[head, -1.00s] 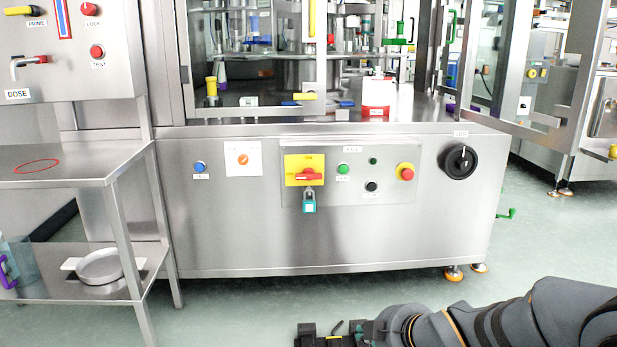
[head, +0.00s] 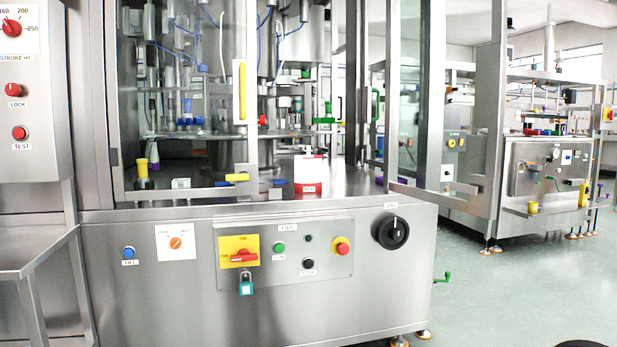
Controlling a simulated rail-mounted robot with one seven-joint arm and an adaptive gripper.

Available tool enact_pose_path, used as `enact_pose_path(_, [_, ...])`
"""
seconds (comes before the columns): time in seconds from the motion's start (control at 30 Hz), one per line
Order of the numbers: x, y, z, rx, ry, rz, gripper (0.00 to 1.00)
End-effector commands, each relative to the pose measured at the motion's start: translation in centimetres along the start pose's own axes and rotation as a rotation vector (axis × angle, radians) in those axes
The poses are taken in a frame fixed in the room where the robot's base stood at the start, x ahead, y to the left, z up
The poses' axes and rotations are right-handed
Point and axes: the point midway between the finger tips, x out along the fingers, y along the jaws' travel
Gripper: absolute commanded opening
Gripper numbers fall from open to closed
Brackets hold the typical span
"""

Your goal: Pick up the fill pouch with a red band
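A white pouch-like container with a red band (head: 308,175) stands upright on the machine's steel deck, right of the yellow-handled door frame. The red band is around its lower part and carries a small white label. My gripper is out of the head view now. Only a dark sliver, likely of my arm, shows at the bottom right edge.
The steel machine cabinet (head: 180,290) fills the front, with a yellow-and-red switch, padlock and black rotary knob (head: 391,231). A low door rail (head: 210,193) and post stand left of the pouch. Open floor (head: 530,290) lies to the right.

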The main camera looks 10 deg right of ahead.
Motion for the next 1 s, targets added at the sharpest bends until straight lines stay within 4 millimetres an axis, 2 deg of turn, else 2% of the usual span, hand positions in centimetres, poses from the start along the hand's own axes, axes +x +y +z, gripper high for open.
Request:
enact_pose_path(0.7, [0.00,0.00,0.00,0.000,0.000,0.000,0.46])
enact_pose_path(1.0, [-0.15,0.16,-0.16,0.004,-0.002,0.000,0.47])
